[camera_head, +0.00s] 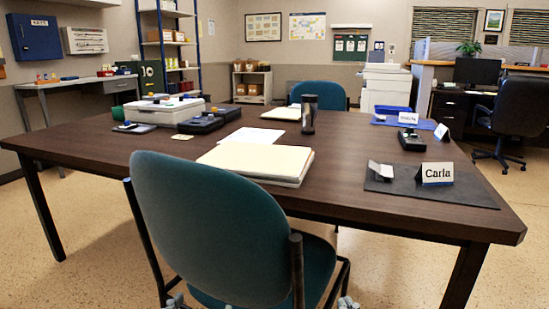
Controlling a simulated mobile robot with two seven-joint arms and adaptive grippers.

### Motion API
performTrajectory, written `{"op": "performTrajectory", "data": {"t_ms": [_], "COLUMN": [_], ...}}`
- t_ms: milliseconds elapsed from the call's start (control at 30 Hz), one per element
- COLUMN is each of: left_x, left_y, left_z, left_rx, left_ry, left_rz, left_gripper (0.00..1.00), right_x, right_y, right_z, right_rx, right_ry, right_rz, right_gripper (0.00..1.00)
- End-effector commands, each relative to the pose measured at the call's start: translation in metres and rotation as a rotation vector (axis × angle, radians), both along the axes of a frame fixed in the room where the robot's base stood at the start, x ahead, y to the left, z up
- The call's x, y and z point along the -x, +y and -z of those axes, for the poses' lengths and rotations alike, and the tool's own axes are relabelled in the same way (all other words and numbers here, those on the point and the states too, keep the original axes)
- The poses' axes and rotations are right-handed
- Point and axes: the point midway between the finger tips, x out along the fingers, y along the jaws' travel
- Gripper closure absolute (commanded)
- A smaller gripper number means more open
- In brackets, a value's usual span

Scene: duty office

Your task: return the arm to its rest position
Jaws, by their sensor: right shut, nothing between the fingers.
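My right gripper (347,303) shows only as a small grey tip at the bottom edge, right of the near teal chair. It is shut with nothing in it, low and in front of the table. My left gripper (175,301) shows only as a small grey piece at the bottom edge, left of the chair's middle; whether it is open or shut cannot be seen. Both arms are otherwise out of view. Neither gripper touches anything that I can make out.
The near teal chair (215,225) stands close in front of the dark table (345,190). On the table are a paper stack (257,163), a dark tumbler (309,114), a Carla name card (437,174) and a dark mat (465,190). Floor is free at right (400,270).

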Motion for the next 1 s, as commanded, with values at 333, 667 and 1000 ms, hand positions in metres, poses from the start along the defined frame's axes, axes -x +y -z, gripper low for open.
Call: {"op": "performTrajectory", "data": {"t_ms": [333,667,1000], "left_x": [0.117,0.18,0.179], "left_y": [0.103,0.133,0.132], "left_z": [0.171,0.199,0.199], "left_rx": [-0.239,-0.29,-0.29], "left_ry": [0.955,1.224,1.222], "left_rz": [-0.173,-0.226,-0.226], "left_gripper": [0.24,0.24,0.24], "right_x": [0.117,0.179,0.179], "right_y": [-0.103,-0.133,-0.132], "right_z": [0.171,0.199,0.199], "right_rx": [0.239,0.289,0.289], "right_ry": [0.954,1.223,1.221], "right_rz": [0.173,0.227,0.226], "right_gripper": [1.0,1.0,1.0]}}
